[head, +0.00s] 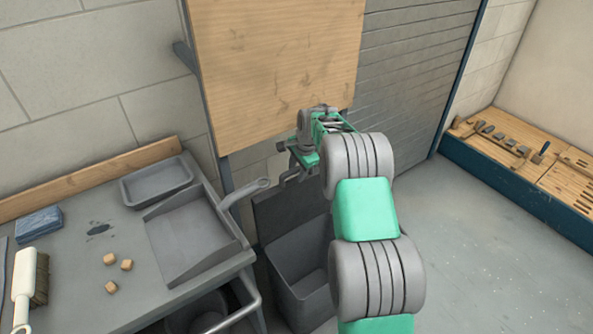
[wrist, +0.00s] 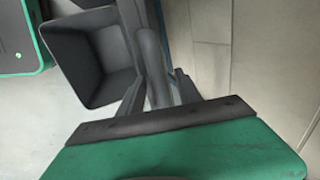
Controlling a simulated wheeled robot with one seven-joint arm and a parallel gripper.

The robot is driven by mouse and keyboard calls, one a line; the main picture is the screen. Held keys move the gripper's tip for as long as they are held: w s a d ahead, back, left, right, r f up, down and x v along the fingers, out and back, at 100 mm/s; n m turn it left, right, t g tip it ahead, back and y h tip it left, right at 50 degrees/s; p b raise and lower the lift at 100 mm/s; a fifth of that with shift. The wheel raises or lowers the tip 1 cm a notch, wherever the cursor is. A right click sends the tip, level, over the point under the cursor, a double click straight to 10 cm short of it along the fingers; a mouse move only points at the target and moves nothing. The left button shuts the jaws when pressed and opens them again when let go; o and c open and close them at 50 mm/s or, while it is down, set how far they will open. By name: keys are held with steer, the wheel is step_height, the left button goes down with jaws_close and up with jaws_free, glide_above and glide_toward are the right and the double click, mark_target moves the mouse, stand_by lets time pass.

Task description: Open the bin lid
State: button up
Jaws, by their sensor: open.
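The grey bin (head: 300,275) stands on the floor to the right of the workbench, and I see into its empty-looking inside. Its dark lid (head: 285,212) stands raised at the back of the bin, near the wall. My gripper (head: 289,165) is above the lid, in front of the wall, and is open. In the wrist view the open bin (wrist: 92,62) is at upper left. The two fingers of my gripper (wrist: 158,88) flank a dark bar-like edge, seemingly the lid's; I cannot tell whether they touch it. My arm hides part of the bin's right side.
The workbench (head: 90,245) at left holds a dustpan (head: 190,240), a grey tray (head: 157,182), a brush (head: 28,285), a blue box (head: 39,222) and several small wooden cubes (head: 126,264). A wooden board (head: 275,65) hangs behind my gripper. The floor at right is clear.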

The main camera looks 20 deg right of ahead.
steer(key=v, duration=0.7)
steer(key=shift+s+r+b, duration=0.2)
steer(key=shift+r+b, duration=0.15)
steer(key=shift+r, duration=0.05)
